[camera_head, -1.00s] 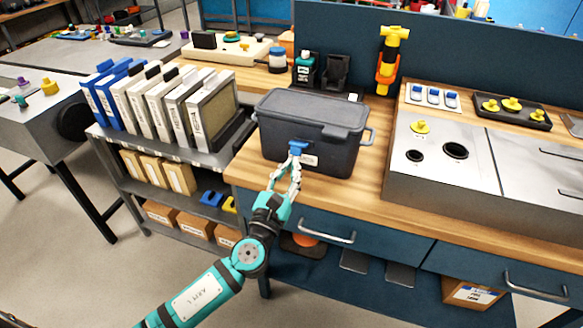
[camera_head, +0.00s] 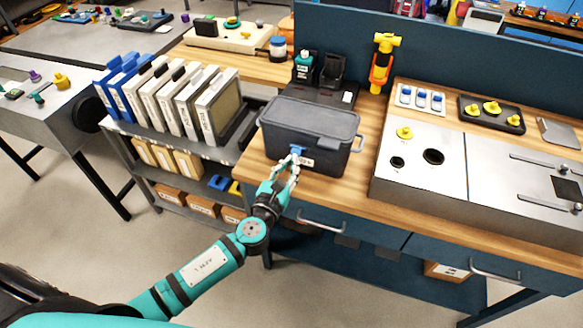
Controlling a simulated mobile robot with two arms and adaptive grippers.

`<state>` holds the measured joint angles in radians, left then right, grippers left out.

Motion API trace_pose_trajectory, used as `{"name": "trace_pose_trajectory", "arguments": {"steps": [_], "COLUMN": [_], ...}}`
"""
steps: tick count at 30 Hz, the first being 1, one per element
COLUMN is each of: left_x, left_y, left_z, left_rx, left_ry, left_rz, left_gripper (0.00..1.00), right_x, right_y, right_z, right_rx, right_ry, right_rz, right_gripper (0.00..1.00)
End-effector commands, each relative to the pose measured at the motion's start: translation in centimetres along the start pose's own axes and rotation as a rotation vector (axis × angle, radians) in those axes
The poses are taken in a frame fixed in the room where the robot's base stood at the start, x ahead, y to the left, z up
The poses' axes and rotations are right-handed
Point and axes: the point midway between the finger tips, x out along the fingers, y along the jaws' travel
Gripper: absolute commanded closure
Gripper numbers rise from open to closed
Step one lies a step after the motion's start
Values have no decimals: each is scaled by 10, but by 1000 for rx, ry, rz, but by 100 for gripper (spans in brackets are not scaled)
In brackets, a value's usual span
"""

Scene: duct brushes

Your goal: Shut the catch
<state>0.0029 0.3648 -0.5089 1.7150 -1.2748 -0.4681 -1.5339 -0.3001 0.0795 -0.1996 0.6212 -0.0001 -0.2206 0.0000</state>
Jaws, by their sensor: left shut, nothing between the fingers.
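A dark grey lidded box (camera_head: 305,136) stands on the wooden bench top (camera_head: 262,172) near its left front corner. Its lid is down. A blue catch (camera_head: 297,150) sits at the middle of the front face, just under the lid rim. My left gripper (camera_head: 295,163) is at the box front with its fingertips at the catch. The fingers are shut with nothing between them. The fingertips partly cover the catch, so I cannot tell whether they touch it or whether it is latched. My right gripper is not in view.
A metal panel unit (camera_head: 420,178) stands to the right. A drawer handle (camera_head: 320,222) sticks out below the bench edge.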

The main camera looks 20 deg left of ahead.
Motion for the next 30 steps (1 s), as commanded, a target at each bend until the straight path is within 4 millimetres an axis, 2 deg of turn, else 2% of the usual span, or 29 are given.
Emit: {"name": "trace_pose_trajectory", "arguments": {"steps": [1, 9, 30], "left_x": [1, 6, 10], "left_y": [0, 0, 0], "left_z": [9, 23, 29], "left_rx": [1, 1, 1], "left_ry": [-1, -1, -1], "left_rz": [0, 0, 0], "left_gripper": [100, 100, 100], "right_x": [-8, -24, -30], "right_y": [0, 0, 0], "right_z": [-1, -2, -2], "right_rx": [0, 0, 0], "right_ry": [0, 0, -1], "right_rz": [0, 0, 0], "right_gripper": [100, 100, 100]}}
